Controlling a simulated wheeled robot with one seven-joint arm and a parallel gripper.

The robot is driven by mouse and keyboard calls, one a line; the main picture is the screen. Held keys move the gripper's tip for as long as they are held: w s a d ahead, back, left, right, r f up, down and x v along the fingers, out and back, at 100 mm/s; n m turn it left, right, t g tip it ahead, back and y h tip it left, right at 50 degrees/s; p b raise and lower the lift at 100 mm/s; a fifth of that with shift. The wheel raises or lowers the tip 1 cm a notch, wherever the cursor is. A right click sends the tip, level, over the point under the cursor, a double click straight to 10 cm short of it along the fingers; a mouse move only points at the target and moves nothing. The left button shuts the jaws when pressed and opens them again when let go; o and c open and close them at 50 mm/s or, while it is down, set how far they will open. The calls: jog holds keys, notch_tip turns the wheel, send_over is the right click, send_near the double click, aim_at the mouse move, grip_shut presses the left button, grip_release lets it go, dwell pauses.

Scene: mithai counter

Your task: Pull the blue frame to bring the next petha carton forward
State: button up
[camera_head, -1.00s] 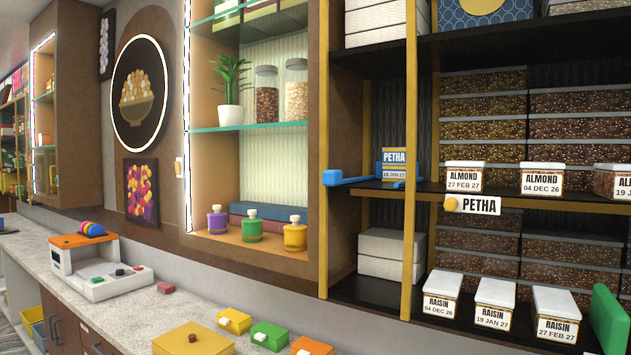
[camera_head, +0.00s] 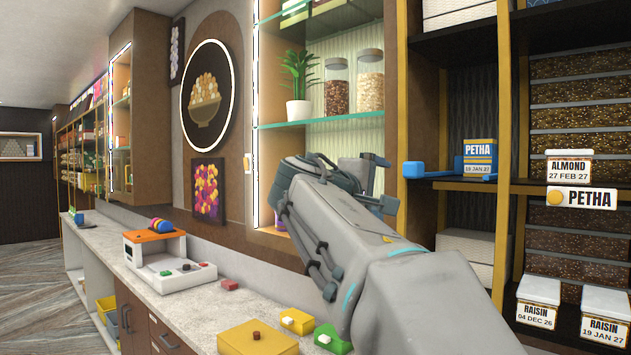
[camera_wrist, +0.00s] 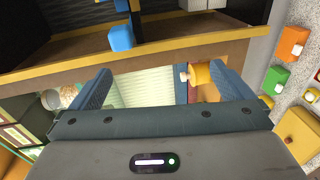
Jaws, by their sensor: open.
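The blue frame (camera_head: 413,170) shows its blocky front end sticking out past a wooden post, with a thin bar running back along the shelf. A blue-and-gold petha carton (camera_head: 479,157), marked PETHA 19 JAN 27, stands upright on that shelf by the frame. My gripper (camera_head: 380,184) is left of the frame's end, apart from it, open and empty. In the wrist view both fingers of my gripper (camera_wrist: 158,84) are spread, and the blue frame's end (camera_wrist: 120,37) shows beyond them, nearer the left finger.
A PETHA sign (camera_head: 582,198) hangs on the shelf edge to the right, by an almond box (camera_head: 566,168). The wooden post (camera_head: 395,110) and glass shelf with jars (camera_head: 337,86) are close to my arm. Boxes (camera_head: 258,338) lie on the counter below.

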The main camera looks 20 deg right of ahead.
jog(key=h, duration=0.2)
send_near(409, 170)
jog(key=p+x, duration=0.3)
jog(key=x, duration=0.8)
jog(key=shift+d, duration=0.1)
jog(key=c, duration=1.8)
jog(key=shift+o, duration=0.2)
jog(key=b+v, duration=0.4)
jog(key=v, duration=0.9)
jog(key=shift+a+b, duration=0.3)
jog(key=shift+a, duration=0.05)
jog(key=o, duration=1.8)
jog(key=shift+r, duration=0.15)
jog(key=shift+c, duration=0.2)
jog(key=shift+a, duration=0.1)
